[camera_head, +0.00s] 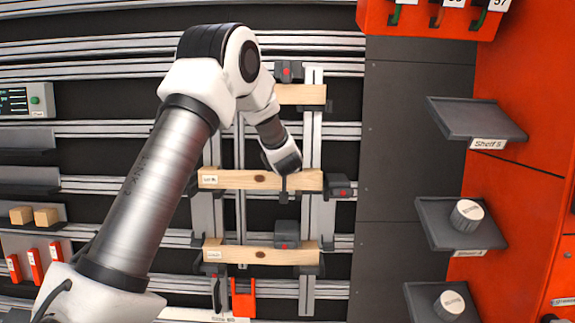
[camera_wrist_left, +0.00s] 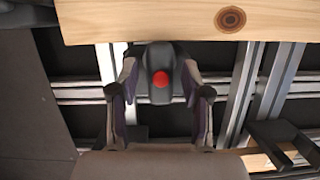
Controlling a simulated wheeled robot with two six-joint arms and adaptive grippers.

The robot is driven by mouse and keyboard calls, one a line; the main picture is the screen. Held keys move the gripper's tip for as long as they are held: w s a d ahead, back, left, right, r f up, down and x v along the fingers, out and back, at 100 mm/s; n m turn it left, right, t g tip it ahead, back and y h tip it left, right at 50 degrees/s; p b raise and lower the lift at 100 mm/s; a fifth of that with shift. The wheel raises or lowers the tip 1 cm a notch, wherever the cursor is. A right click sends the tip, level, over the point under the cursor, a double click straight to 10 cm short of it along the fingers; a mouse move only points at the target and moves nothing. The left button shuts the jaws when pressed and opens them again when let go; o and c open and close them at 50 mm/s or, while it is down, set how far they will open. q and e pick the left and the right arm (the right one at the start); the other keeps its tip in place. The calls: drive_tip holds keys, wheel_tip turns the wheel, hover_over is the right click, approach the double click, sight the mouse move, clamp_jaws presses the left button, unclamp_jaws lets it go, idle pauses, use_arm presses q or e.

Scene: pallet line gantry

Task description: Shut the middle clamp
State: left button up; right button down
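A dark clamp with a round red button (camera_wrist_left: 160,82) is in the middle of the left wrist view, by the edge of a wooden plank with a knot (camera_wrist_left: 180,18). I take it as the middle clamp; in the head view my wrist seems to hide it. My left gripper (camera_wrist_left: 160,75) is open, with one finger on each side of the clamp. The fingertips are close to it, and I cannot tell whether they touch. In the head view my left arm reaches over the middle plank (camera_head: 235,180). My right gripper is in neither view.
Other red-marked dark clamps sit above the top plank (camera_head: 289,71), at the middle plank's right end (camera_head: 340,187) and above the bottom plank (camera_head: 286,233). Small shelves (camera_head: 475,120) stand at the right. A red bracket (camera_head: 243,300) is low in the middle.

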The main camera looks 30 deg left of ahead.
use_arm(q)
drive_tip(key=s+d+r, duration=0.4)
drive_tip(key=s, duration=0.2)
drive_tip(key=shift+s+r, duration=0.15)
drive_tip(key=shift+s, duration=0.25)
drive_tip(key=shift+d, duration=0.1)
